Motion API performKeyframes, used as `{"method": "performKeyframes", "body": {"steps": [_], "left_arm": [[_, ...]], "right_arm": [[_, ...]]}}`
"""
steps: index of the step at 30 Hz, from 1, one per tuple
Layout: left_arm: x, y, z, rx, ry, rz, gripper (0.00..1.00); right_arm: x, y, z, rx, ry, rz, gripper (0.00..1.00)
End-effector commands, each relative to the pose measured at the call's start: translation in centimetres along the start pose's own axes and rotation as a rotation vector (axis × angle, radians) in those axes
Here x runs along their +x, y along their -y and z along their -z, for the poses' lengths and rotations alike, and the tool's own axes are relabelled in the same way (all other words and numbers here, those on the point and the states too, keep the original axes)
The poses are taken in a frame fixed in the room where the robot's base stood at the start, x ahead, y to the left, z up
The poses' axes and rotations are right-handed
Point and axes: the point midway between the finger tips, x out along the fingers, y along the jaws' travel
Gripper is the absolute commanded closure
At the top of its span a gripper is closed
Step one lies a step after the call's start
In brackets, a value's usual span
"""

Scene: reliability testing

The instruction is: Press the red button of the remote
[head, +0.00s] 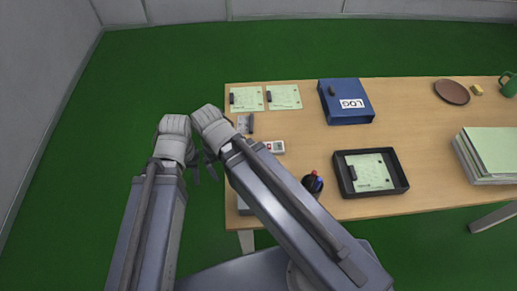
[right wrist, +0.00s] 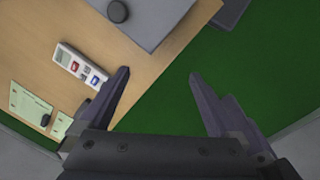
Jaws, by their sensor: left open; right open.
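The white remote (head: 272,147) lies on the table near its left edge, partly behind my right arm in the head view. In the right wrist view the remote (right wrist: 80,64) lies left of the right gripper, showing a small display, a red button (right wrist: 74,66) and a blue button. My right gripper (right wrist: 159,75) is open and empty, its left finger nearer the remote and its right finger over green floor. My left gripper (head: 204,172) is open and empty, off the left edge of the table. The right fingers are not clear in the head view.
The table (head: 300,105) holds papers, a blue LOG binder (head: 346,101), a black tray (head: 371,191) with a clipped sheet, a dark pen cup (head: 313,185), a paper stack (head: 488,155) and a brown plate (head: 452,92). A grey box (right wrist: 140,22) lies beside the remote.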

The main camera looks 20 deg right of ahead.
Motion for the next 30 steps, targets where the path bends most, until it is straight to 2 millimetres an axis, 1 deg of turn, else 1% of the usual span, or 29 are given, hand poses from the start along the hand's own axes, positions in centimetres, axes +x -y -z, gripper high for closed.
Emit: {"method": "performKeyframes", "body": {"steps": [12,30], "left_arm": [[0.00,0.00,0.00,0.000,0.000,0.000,0.50],[0.00,0.00,0.00,0.000,0.000,0.000,0.50]], "right_arm": [[0.00,0.00,0.00,0.000,0.000,0.000,0.03],[0.00,0.00,0.00,0.000,0.000,0.000,0.71]]}}
